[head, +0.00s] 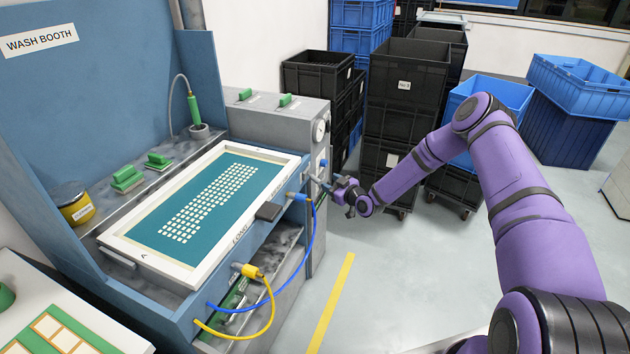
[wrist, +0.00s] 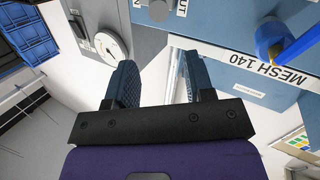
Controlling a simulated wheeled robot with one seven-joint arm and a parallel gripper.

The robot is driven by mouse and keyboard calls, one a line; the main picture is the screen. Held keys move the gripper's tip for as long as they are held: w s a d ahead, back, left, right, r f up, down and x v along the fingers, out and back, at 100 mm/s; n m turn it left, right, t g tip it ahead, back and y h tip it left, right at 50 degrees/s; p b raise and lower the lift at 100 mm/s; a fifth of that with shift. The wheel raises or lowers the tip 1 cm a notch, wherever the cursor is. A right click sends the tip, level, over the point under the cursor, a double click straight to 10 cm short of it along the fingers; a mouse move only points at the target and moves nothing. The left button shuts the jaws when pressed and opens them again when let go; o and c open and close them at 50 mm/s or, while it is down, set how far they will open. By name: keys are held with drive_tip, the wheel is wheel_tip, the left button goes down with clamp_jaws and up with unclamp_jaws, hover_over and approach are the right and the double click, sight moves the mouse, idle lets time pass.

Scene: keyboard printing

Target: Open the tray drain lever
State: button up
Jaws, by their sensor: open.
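The wash booth (head: 100,90) stands on the left, its blue front holding a white-framed screen (head: 210,165). My gripper (head: 318,181) is at the booth's right front corner, jaws pointing toward it. In the wrist view my gripper (wrist: 159,70) is open, two dark blue fingers apart, with nothing seen between them. I cannot make out the tray drain lever for certain; the fingers may hide it. A small label (wrist: 263,90), too blurred to read, is on the blue front right of the fingers.
A blue hose (head: 312,240) and a yellow hose (head: 272,300) hang from the booth front. A gauge (head: 320,130) is on the grey cabinet (head: 270,115). Black crates (head: 405,85) stand behind my arm. The floor by the yellow line (head: 332,300) is clear.

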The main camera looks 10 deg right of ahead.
sight(312, 177)
drive_tip(key=shift+m+t, duration=0.5)
drive_tip(key=shift+t, duration=0.2)
drive_tip(key=w+a+f, duration=0.1)
drive_tip(key=w, duration=0.2)
drive_tip(key=w+a+f, duration=0.1)
drive_tip(key=w, duration=0.2)
drive_tip(key=w+a+f, duration=0.2)
drive_tip(key=w, duration=0.1)
clamp_jaws()
